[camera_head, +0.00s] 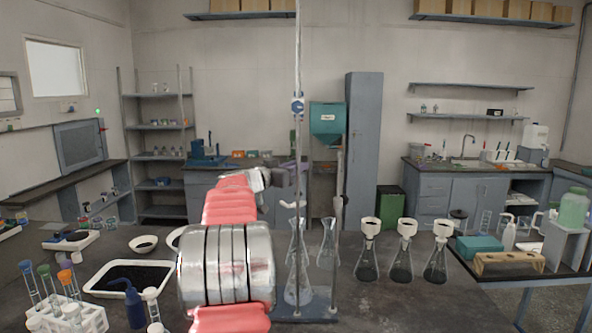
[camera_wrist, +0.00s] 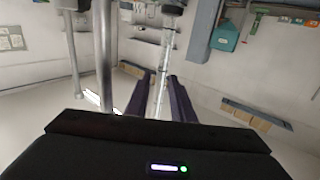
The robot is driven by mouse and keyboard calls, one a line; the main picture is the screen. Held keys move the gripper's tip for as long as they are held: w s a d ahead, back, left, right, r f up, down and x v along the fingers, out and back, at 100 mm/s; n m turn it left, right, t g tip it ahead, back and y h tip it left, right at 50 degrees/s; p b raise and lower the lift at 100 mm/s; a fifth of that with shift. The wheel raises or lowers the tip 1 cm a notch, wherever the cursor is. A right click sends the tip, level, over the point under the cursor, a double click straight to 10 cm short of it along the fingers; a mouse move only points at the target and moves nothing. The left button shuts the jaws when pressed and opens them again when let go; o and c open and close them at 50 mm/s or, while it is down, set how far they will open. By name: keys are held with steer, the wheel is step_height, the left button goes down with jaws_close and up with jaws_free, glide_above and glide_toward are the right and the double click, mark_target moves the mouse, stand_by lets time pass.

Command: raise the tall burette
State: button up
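The tall burette (camera_head: 298,50) is a thin clear upright tube that runs out of the top of the head view. A blue and white fitting (camera_head: 297,104) is on it. My gripper (camera_head: 287,172) is at the burette, well below this fitting. In the wrist view, the two dark fingers of my gripper (camera_wrist: 160,76) are apart. The tube (camera_wrist: 161,88) shows between them with a gap on both sides. Whether it lies inside the grip or beyond it is hard to tell. The stand base (camera_head: 305,314) is on the bench below.
Glass flasks (camera_head: 298,292) stand at the burette stand, and a stand post (camera_head: 337,240) rises right of the burette. Several flasks with white funnels (camera_head: 368,262) stand further right. A metal rod (camera_wrist: 103,60) is close in the wrist view.

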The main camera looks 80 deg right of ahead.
steer(key=shift+o, duration=1.3)
steer(key=shift+f, duration=0.1)
steer(key=shift+v, duration=3)
steer(key=w+a+r, duration=0.2)
steer(key=a+r, duration=0.2)
steer(key=r, duration=0.3)
steer(key=shift+a, duration=0.25)
